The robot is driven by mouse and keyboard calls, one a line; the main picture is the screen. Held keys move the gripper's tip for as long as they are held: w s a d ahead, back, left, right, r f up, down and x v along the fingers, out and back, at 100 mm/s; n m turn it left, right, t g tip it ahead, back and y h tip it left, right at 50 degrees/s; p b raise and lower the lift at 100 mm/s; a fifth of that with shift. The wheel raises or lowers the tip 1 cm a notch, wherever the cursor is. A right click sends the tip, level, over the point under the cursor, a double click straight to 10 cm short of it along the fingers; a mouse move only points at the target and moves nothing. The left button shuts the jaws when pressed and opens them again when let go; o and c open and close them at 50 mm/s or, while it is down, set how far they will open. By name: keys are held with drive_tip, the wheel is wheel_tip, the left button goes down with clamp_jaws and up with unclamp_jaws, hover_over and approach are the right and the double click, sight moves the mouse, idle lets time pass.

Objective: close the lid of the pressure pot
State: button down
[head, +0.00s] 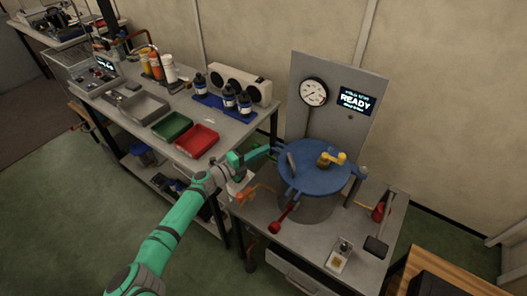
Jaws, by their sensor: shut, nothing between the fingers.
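The pressure pot (303,207) stands on a metal bench at the right in the head view. Its blue lid (313,178) lies across the top of the pot, with a yellow handle (331,159) on it and a grey bar near its left side. From this angle I cannot tell whether the lid is fully seated. A lever with a red knob (275,227) sticks out at the pot's front left. My gripper (272,151) is at the lid's left edge, shut and empty. I cannot tell whether it touches the lid.
Behind the pot a grey panel carries a round gauge (313,92) and a display (356,99) reading READY. A red object (379,212) and a dark block (376,247) sit right of the pot. A long bench at the left holds a green tray (171,127), a red tray (197,140) and bottles.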

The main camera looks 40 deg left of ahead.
drive_tip(key=v, duration=1)
drive_tip(key=shift+s, duration=0.3)
drive_tip(key=shift+a, duration=0.1)
